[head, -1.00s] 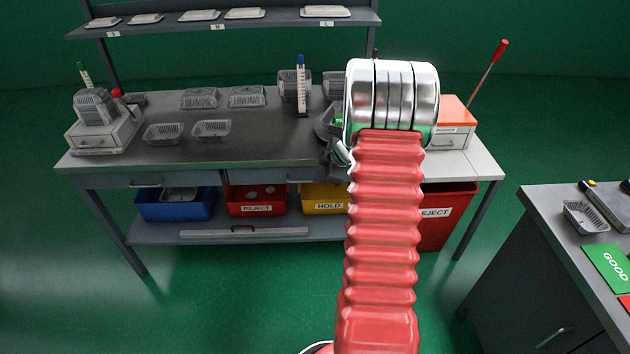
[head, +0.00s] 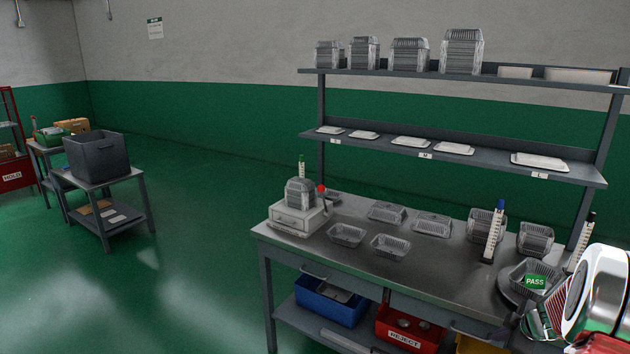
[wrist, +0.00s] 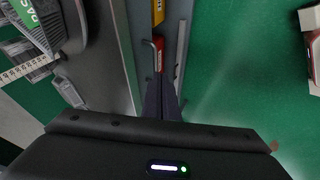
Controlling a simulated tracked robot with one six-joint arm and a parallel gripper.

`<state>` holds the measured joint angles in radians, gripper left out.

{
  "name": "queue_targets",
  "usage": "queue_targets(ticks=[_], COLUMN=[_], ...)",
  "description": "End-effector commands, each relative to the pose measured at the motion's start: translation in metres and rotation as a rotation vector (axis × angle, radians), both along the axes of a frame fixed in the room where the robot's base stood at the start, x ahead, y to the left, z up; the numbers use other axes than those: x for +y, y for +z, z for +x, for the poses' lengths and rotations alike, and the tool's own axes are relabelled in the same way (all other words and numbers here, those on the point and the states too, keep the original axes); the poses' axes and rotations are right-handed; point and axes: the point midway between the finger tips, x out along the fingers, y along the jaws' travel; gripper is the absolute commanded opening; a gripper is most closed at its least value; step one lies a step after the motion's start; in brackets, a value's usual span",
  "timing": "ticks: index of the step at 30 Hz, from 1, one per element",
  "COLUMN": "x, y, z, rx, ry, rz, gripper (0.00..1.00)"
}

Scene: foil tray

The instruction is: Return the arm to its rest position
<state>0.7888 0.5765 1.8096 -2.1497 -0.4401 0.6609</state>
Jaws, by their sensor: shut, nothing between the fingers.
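My arm shows only as a silver joint and a bit of red sleeve at the right edge of the head view, beside the bench's right part. My gripper (wrist: 161,82) is in the wrist view, its dark fingers together and empty. They point along the bench's front edge, with the lower shelf's bins beyond the tips. In the head view the gripper is mostly hidden by the arm. A foil tray with a green PASS card (head: 535,281) sits on a round plate close to the arm; the card also shows in the wrist view (wrist: 30,22).
The grey bench (head: 400,268) holds several foil trays, a scale (head: 298,217) and an upright marked gauge (head: 494,232). Shelves (head: 470,160) rise behind it. A blue bin (head: 330,300) and a red REJECT bin (head: 408,330) stand below. Green floor is open at left.

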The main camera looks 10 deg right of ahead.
Motion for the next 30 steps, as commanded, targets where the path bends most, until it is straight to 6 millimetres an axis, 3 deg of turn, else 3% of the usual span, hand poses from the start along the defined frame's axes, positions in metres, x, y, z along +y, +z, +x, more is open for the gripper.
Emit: queue_targets(ticks=[7, 15, 23, 30], x=[-0.038, -0.050, -0.021, 0.034], y=[0.002, 0.042, 0.084, 0.114], z=[-0.014, -0.045, -0.082, -0.120], rx=[-0.038, -0.052, -0.024, 0.026], ry=[-0.232, -0.498, -0.720, -0.878], rz=[-0.090, -0.169, -0.180, -0.124], gripper=[0.00, 0.00, 0.00, 0.00])
